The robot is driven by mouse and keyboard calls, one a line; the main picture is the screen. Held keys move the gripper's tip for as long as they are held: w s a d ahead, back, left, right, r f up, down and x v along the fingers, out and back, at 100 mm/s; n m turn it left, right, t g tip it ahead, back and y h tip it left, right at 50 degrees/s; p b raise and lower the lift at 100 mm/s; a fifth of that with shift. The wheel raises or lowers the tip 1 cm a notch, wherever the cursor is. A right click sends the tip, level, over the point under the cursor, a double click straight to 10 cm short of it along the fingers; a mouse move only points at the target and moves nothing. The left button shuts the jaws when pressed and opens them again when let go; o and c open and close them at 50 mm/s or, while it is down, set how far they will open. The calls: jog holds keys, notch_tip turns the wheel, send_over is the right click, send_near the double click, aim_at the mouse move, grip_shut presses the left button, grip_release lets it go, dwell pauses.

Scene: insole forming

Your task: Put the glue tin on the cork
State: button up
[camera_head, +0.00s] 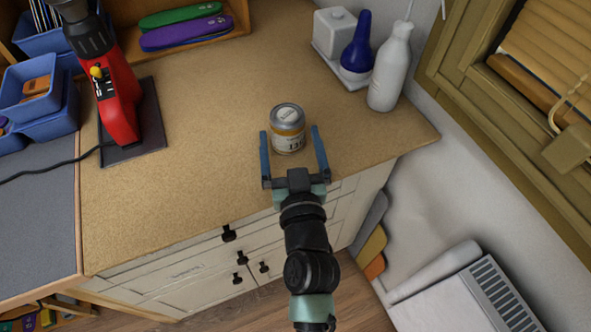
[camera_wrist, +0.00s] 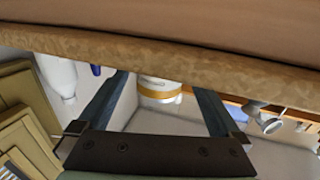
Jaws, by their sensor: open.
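The glue tin (camera_head: 288,138), a small tin with a silver lid and a yellow-and-white label, stands upright on the tan cork worktop (camera_head: 200,150), near its front right edge. My gripper (camera_head: 290,131) reaches in from the front and is open, with one blue finger on each side of the tin. In the wrist view, which looks upside down, part of the tin (camera_wrist: 158,92) shows between the fingers (camera_wrist: 161,84), with gaps on both sides. The cork edge (camera_wrist: 200,72) hides the rest of it there.
A white bottle (camera_head: 391,68), a blue bottle (camera_head: 357,55) and a white container (camera_head: 335,30) stand at the back right. A red tool (camera_head: 115,95) stands on a dark mat (camera_head: 150,125) at the left, beside blue bins (camera_head: 35,90). The middle of the worktop is clear.

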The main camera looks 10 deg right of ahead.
jog(key=s+b, duration=0.1)
jog(key=s, duration=0.7)
jog(key=shift+d, duration=0.15)
jog(key=w+a+r+n+t+y, duration=0.1)
jog(key=w+a+r+t, duration=0.15)
jog(key=r, duration=1.15)
jog(key=w+a+r+t+y, duration=0.1)
jog(key=w+r+t, duration=0.15)
jog(key=r, duration=1.05)
jog(key=s+r+t+h, duration=0.1)
jog(key=s+r, duration=0.2)
jog(key=r, duration=0.3)
jog(key=s+r+m+t, duration=0.1)
jog(key=s+r+t, duration=0.1)
jog(key=r, duration=0.5)
jog(key=s+r+t+h, duration=0.1)
jog(key=s+r, duration=0.2)
jog(key=r, duration=0.3)
jog(key=shift+s+r+h, duration=0.2)
jog(key=shift+s+h, duration=0.1)
jog(key=shift+s, duration=0.1)
